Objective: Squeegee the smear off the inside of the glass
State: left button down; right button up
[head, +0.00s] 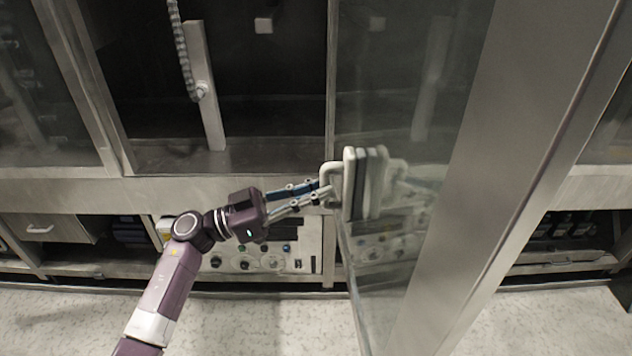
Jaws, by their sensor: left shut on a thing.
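My left gripper (325,190) is shut on the pale handle of the squeegee (350,183). The squeegee stands upright, its dark edge towards the glass (400,110) of the open door. It appears to be at or very close to the glass; I cannot tell whether it touches. Its reflection shows just to its right in the pane. I cannot make out the smear clearly. My right gripper is not in view.
The metal door frame (500,150) stands open towards me on the right. Behind is the dark washer chamber with a hanging hose (182,45) and a pale upright bar (206,95). Below is a control panel (262,262) with knobs. Speckled floor (230,325) is clear in front.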

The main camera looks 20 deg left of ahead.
pick_arm(q)
jog(key=s+d+r, duration=0.2)
jog(key=s+d, duration=0.1)
jog(key=s, duration=0.6)
jog(key=shift+d+r, duration=0.25)
jog(key=shift+r, duration=0.15)
dwell(4.5)
jog(key=shift+a, duration=0.15)
jog(key=shift+s+a+b, duration=0.1)
jog(key=shift+s+a, duration=0.25)
jog(key=shift+a, duration=0.55)
jog(key=shift+s+a+b, duration=0.15)
jog(key=shift+s+a, duration=0.2)
jog(key=shift+a, duration=0.5)
jog(key=shift+s+a+b, duration=0.1)
jog(key=shift+s+a, duration=0.25)
jog(key=shift+a, duration=0.55)
